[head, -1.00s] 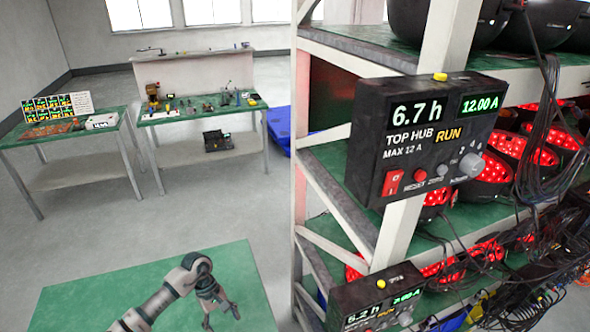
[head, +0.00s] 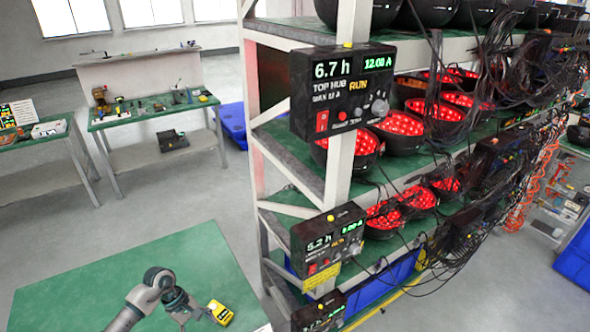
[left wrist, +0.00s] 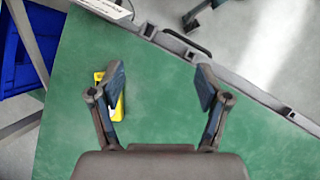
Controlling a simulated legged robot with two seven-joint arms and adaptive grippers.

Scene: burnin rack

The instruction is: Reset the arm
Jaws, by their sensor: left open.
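My left arm (head: 145,297) reaches in from the bottom of the head view over a green-topped table. My left gripper (head: 196,317) hangs above this table, and its fingers are open and apart in the left wrist view (left wrist: 158,82). A yellow handheld device (head: 220,312) lies on the table beside the gripper. It also shows in the left wrist view (left wrist: 119,108), partly hidden behind the left-hand finger. Nothing sits between the fingers. My right gripper is not in view.
A tall rack (head: 338,150) with red-lit round units stands right of the green table (head: 120,262). Its hub boxes, including the top hub (head: 340,92), stick out at the corner. Cables hang along the rack. Two workbenches stand at the back left, with open floor before them.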

